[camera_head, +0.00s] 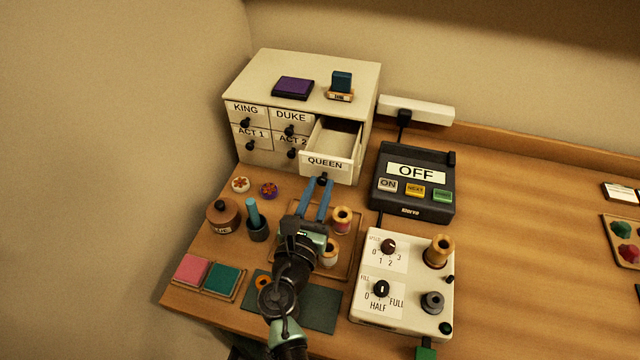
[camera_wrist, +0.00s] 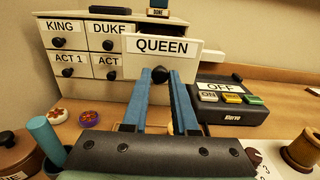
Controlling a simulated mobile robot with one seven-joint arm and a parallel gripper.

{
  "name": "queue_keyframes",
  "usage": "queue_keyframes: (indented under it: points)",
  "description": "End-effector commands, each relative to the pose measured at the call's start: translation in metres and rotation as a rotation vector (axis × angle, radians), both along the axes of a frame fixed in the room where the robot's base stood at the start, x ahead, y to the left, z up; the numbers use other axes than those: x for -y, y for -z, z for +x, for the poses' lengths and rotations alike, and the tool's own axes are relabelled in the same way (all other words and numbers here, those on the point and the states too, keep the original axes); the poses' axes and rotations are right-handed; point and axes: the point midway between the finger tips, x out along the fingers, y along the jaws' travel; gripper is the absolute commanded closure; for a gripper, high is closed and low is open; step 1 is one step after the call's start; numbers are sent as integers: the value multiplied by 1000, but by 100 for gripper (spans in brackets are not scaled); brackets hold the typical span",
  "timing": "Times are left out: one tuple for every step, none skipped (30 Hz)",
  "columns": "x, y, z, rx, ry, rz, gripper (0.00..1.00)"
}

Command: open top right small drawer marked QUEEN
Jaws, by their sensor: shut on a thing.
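The cream drawer cabinet (camera_head: 300,72) stands at the back left of the table. Its QUEEN drawer (camera_head: 325,165) at the top right is pulled well out, and its open inside shows in the head view. The drawer front also shows in the wrist view (camera_wrist: 160,46). My gripper (camera_head: 320,185) has its blue fingers shut on the drawer's dark round knob (camera_wrist: 160,74). The fingers reach the knob from the front. The KING, DUKE, ACT 1 and ACT 2 drawers are closed; the QUEEN drawer partly covers the ACT 2 label.
A dark OFF switch box (camera_head: 413,205) stands right of the drawer. Spools (camera_head: 342,218), a brown pot (camera_head: 222,215) and a dial box (camera_head: 390,318) surround my arm. The table's right middle is clear.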

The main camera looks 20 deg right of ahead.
Motion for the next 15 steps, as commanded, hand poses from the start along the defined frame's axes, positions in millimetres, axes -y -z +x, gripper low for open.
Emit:
queue_keyframes:
  points:
    - [0,0,0,1,-1,-1,100]
    - [0,0,0,1,-1,-1,100]
    - [0,0,0,0,-1,0,100]
    - [0,0,0,0,-1,0,72]
    - [0,0,0,0,-1,0,66]
    - [0,0,0,0,-1,0,59]
    - [0,0,0,0,-1,0,53]
    - [0,0,0,0,-1,0,48]
    - [0,0,0,0,0,0,44]
    - [0,0,0,0,0,0,44]
    - [0,0,0,0,0,0,44]
    - [0,0,0,0,0,0,44]
    - [0,0,0,0,0,0,44]
    - [0,0,0,0,0,0,44]
    - [0,0,0,0,0,0,44]
